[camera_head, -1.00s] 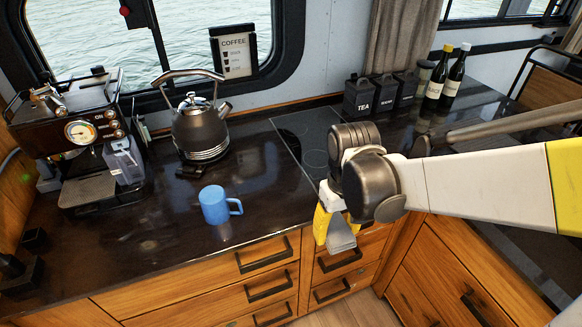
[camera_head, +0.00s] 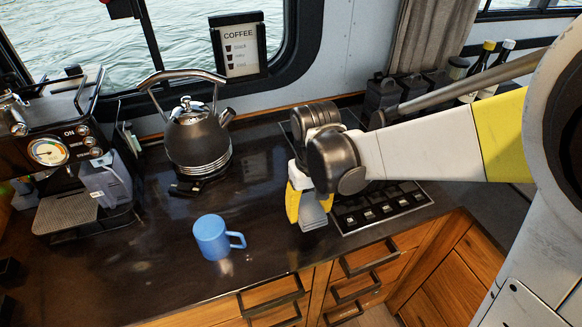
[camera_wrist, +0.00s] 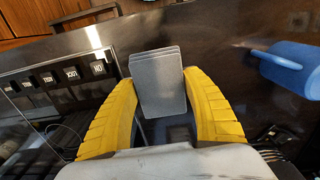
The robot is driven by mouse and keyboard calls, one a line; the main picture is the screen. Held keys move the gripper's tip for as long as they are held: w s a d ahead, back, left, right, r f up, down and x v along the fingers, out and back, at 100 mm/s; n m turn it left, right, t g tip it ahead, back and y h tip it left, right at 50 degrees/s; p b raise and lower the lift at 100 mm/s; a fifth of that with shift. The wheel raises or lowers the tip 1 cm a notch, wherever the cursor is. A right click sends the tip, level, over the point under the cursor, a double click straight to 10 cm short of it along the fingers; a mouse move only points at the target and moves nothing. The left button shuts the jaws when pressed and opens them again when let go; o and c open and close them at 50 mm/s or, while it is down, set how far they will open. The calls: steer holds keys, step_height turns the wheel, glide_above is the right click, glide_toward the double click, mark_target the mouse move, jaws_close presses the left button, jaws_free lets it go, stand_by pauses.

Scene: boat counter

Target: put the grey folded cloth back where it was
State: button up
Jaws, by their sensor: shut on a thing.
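The grey folded cloth (camera_wrist: 158,82) is a small flat stack between my gripper's two yellow fingers in the wrist view. In the head view the cloth (camera_head: 313,214) hangs below my gripper (camera_head: 303,204), which is shut on it. My gripper also shows in the wrist view (camera_wrist: 160,110). It is over the dark counter (camera_head: 262,250) near the front edge, right of the blue mug and by the left side of the hob. I cannot tell how far the cloth is above the counter. My arm hides part of the hob.
A blue mug (camera_head: 212,238) stands on the counter left of my gripper; it also shows in the wrist view (camera_wrist: 285,66). A kettle (camera_head: 197,140) stands behind it. The hob's control panel (camera_head: 380,207) lies to the right. Bare counter lies between mug and gripper.

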steer(key=shift+w+a+f+b, duration=0.35)
steer(key=shift+w+a+f, duration=0.65)
steer(key=shift+a, duration=0.2)
steer(key=shift+f+b, duration=0.85)
steer(key=shift+f, duration=1.05)
steer(key=shift+f, duration=0.2)
steer(key=o, duration=1.1)
steer(key=shift+o, duration=0.2)
